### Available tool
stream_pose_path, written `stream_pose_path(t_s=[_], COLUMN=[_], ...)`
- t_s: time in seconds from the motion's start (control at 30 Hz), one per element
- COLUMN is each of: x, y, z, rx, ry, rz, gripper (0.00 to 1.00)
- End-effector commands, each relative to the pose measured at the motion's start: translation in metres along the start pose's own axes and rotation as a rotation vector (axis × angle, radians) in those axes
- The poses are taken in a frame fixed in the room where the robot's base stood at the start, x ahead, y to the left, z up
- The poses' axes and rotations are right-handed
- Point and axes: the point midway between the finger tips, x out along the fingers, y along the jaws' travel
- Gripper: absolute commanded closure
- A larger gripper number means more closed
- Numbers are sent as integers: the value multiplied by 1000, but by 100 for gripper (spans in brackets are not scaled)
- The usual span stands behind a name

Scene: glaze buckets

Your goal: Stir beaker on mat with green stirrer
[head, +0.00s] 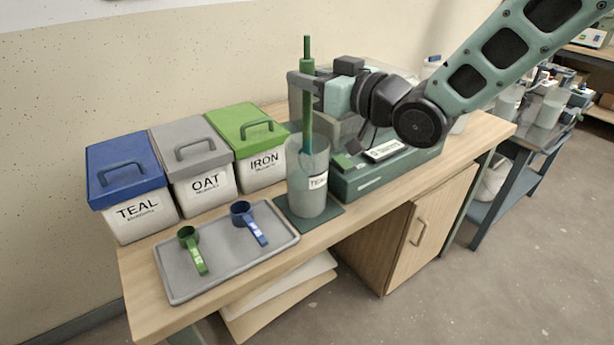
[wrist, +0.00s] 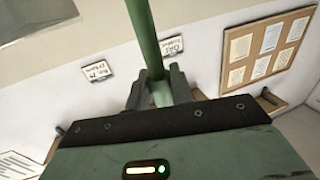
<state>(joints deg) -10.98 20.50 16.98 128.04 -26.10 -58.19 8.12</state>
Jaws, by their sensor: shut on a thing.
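The beaker (head: 307,190) is clear, with a white label, and stands upright on a dark green mat (head: 330,218) near the bench's front edge. The green stirrer (head: 307,112) stands nearly upright, its lower part inside the beaker. My gripper (head: 306,80) is shut on the stirrer's upper shaft, above the beaker's rim. In the wrist view the green shaft (wrist: 143,35) runs between my gripper's fingers (wrist: 160,88). The stirrer's lower tip is hard to make out through the beaker.
Teal (head: 128,188), oat (head: 195,163) and iron (head: 250,145) lidded buckets stand left of the beaker. A grey tray (head: 230,262) holds a green scoop (head: 192,250) and a blue scoop (head: 249,222). A green scale (head: 375,172) stands close on the beaker's right.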

Motion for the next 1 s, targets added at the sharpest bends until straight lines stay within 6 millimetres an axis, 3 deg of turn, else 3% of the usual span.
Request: stream_pose_path(t_s=[1.0], x=[0], y=[0], z=[-71], rx=[-1], ry=[0], rz=[-1], gripper=[100])
